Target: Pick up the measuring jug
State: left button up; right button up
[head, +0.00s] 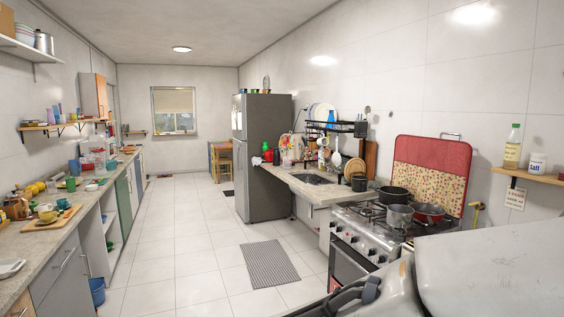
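I cannot pick out the measuring jug for certain at this distance. Clear containers (97,147) stand on the left counter, too small to tell apart. The oversink rack (337,127) stands over the sink (312,179) on the right counter, with plates on top and utensils hanging below. A grey arm of mine fills the lower right corner. The dark part at its end, my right gripper (345,297), is partly cut off by the bottom edge, in front of the stove and far from the left counter. Its fingers are not clear. My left gripper is not in view.
The stove (372,232) on the right holds pots and a red pan (429,213). A grey fridge (262,156) stands beyond the sink. A mat (269,264) lies on the open aisle floor. The left counter (40,248) is cluttered; a blue bucket (97,291) stands below it.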

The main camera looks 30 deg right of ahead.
aim_at(287, 160)
jog(key=z, duration=0.05)
jog(key=i, duration=2.85)
jog(key=z, duration=0.35)
jog(key=i, duration=2)
jog(key=z, duration=0.55)
jog(key=i, duration=2.15)
jog(key=z, duration=0.3)
jog(key=i, duration=0.85)
jog(key=z, duration=0.15)
